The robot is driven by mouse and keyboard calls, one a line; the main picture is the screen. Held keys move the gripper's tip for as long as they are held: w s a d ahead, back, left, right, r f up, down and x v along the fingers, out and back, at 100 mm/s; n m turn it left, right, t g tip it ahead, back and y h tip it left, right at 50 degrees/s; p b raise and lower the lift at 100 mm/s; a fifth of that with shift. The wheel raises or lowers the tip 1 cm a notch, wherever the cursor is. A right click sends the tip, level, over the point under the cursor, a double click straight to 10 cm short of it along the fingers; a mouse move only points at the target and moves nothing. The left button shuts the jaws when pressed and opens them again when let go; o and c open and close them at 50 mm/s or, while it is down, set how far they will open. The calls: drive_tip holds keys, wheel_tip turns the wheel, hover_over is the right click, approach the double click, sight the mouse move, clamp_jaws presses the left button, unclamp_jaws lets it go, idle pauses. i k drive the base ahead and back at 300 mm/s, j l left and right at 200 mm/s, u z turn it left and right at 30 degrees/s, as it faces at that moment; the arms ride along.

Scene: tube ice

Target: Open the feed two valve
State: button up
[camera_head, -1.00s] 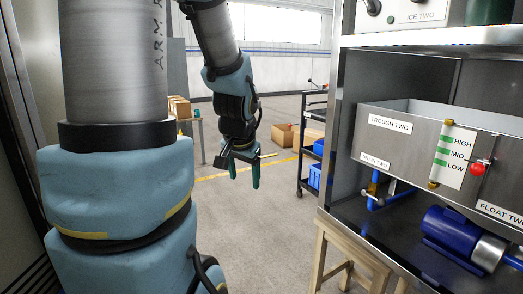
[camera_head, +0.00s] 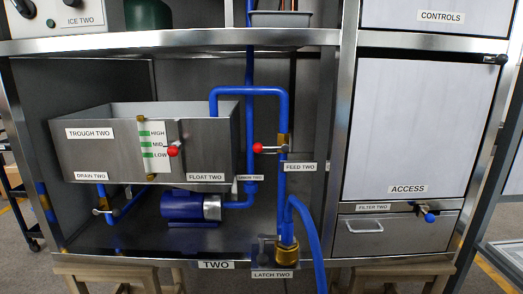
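The feed two valve (camera_head: 282,148) sits on a vertical blue pipe in the middle of the head view, with brass on the pipe around it. Its lever runs level to the left, across the pipe's line, and ends in a red ball knob (camera_head: 258,148). The "FEED TWO" label (camera_head: 300,167) is just below and right of it. My gripper is not in this view, so its state is hidden.
Trough two (camera_head: 90,155), with a red-knobbed float lever (camera_head: 173,151), stands left of the valve. A blue pump (camera_head: 185,206) is below. A blue hose (camera_head: 311,240) hangs at the right. A steel shelf edge (camera_head: 180,40) runs above. The access panel (camera_head: 405,130) is farther right.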

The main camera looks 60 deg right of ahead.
sight(257, 148)
drive_tip(key=i+z, duration=0.2)
drive_tip(key=z, duration=0.15)
drive_tip(key=i+z, duration=0.35)
drive_tip(key=k+l, duration=0.05)
drive_tip(key=k, duration=0.05)
